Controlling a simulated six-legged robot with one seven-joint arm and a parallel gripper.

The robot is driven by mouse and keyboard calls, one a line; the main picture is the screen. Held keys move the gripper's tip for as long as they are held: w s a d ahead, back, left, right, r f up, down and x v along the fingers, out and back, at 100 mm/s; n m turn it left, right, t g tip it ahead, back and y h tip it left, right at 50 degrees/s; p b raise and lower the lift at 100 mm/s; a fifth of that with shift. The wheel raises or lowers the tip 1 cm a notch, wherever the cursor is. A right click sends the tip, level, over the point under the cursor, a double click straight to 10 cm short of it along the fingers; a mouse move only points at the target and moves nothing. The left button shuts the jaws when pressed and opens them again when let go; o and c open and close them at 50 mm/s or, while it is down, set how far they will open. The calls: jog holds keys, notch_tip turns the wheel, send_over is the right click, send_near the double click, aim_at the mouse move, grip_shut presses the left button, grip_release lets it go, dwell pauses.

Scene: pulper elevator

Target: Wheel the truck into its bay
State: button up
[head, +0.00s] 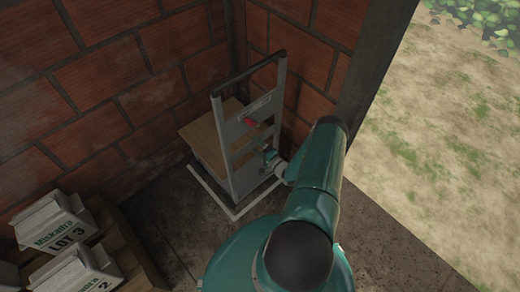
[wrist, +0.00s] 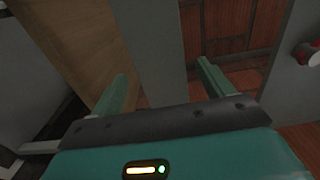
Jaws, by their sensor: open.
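A white line on the floor (head: 213,194) marks the bay. The truck's base appears to stand inside the line, close to its front corner; the far sides are hidden. My gripper (head: 270,158) is at the truck's lower right side. In the wrist view my gripper (wrist: 162,72) is open, with a grey upright of the truck (wrist: 150,45) showing between its fingers. I cannot tell if they touch.
Brick walls (head: 130,85) close in the corner behind and left. A wooden pallet or crate (head: 115,235) with white labelled sacks (head: 55,222) stands at the lower left. A dark post (head: 370,60) edges the opening on the right, with open dirt ground (head: 440,150) beyond.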

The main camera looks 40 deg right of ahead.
jog(key=s, duration=0.8)
jog(key=shift+s, duration=0.15)
jog(key=shift+d, duration=0.1)
